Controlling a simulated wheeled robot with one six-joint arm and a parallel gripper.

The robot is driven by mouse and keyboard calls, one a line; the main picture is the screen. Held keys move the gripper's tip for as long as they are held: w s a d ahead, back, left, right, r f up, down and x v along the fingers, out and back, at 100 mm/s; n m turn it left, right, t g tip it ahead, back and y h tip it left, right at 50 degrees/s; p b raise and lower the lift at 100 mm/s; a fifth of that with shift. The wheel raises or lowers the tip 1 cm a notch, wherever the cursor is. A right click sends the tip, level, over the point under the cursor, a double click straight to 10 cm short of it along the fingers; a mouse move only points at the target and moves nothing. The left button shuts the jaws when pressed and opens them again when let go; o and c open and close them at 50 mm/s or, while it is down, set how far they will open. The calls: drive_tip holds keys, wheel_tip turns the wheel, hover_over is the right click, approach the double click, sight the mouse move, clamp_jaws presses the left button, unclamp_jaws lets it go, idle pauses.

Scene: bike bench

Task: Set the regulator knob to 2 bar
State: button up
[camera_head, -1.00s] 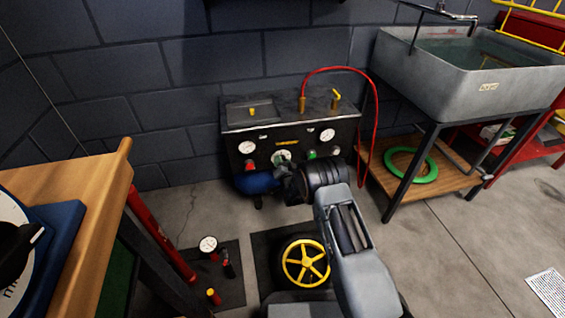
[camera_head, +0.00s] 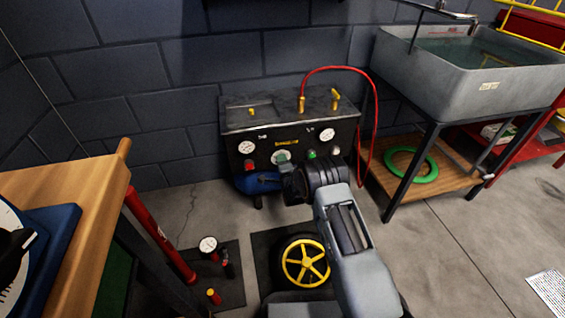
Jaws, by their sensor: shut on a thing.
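The compressor panel (camera_head: 318,137) is a dark box with two white gauges, one on the left (camera_head: 246,147) and one on the right (camera_head: 327,134). The regulator knob (camera_head: 283,155) is small and grey-green, on a pale round dial in the lower middle of the panel. The dial marks and the knob's pointer are too small to read. My gripper (camera_head: 284,167) is at the panel front, just below and against the knob, and is shut on it. My dark wrist covers most of the jaws, so the exact grip is hidden.
A red button (camera_head: 249,165) and a green one (camera_head: 311,153) flank the knob. A blue tank (camera_head: 256,183) is below. A red hose (camera_head: 374,110) loops on the right, by the sink (camera_head: 470,85). A wooden bench (camera_head: 65,205) stands at left.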

drive_tip(key=shift+a+r+m, duration=0.15)
drive_tip(key=shift+a+m, duration=0.1)
drive_tip(key=shift+m, duration=0.25)
drive_tip(key=shift+r, duration=0.1)
drive_tip(key=o, duration=0.7)
drive_tip(key=shift+a, duration=0.15)
drive_tip(key=shift+o, duration=1.1)
drive_tip(key=shift+s+r, duration=0.1)
drive_tip(key=shift+s, duration=0.05)
drive_tip(key=shift+d, duration=0.35)
drive_tip(key=s+d+p, duration=0.2)
drive_tip(key=s+p, duration=0.3)
drive_tip(key=s, duration=0.8)
drive_tip(key=shift+s+d, duration=0.25)
drive_tip(key=shift+d, duration=0.1)
